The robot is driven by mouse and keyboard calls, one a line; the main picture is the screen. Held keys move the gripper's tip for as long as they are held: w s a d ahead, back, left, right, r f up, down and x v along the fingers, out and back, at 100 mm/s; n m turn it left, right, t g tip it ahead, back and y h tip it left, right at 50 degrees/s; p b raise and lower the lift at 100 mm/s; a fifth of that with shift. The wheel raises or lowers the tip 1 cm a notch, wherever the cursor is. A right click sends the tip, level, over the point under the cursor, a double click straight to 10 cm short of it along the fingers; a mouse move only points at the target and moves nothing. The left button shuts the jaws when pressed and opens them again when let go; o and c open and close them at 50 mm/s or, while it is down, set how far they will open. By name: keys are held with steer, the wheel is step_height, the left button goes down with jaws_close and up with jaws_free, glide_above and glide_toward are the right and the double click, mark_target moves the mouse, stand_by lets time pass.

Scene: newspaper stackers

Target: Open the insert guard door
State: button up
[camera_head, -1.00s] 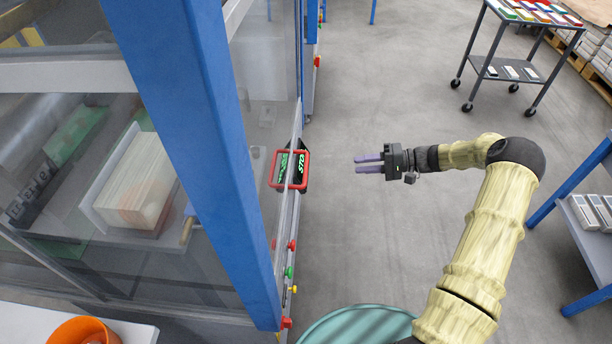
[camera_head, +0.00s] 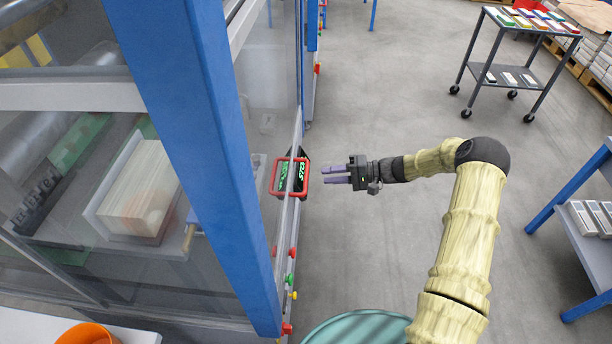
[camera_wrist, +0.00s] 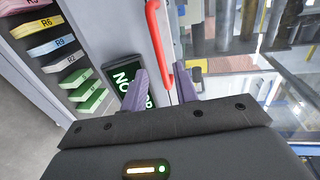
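The guard door is a clear panel (camera_head: 265,85) in a pale frame, beside the blue post in the head view. A red bar handle (camera_head: 307,180) is on its edge, and it also shows in the wrist view (camera_wrist: 155,32). The door looks closed. My gripper (camera_head: 327,174) is open and empty, just right of the handle in the head view, with a small gap between. In the wrist view, its two purple fingers (camera_wrist: 162,82) are spread, with the red handle beyond and between their tips. I cannot tell the exact depth between them.
Coloured buttons (camera_head: 290,273) run down the frame below. A teal round top (camera_head: 355,328) stands near my arm. A cart (camera_head: 505,75) is at the back right.

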mark_target(306, 176)
steer(key=p+x, duration=0.1)
steer(key=x, duration=0.7)
steer(key=shift+a, duration=0.1)
steer(key=shift+c, duration=0.2)
jaws_close()
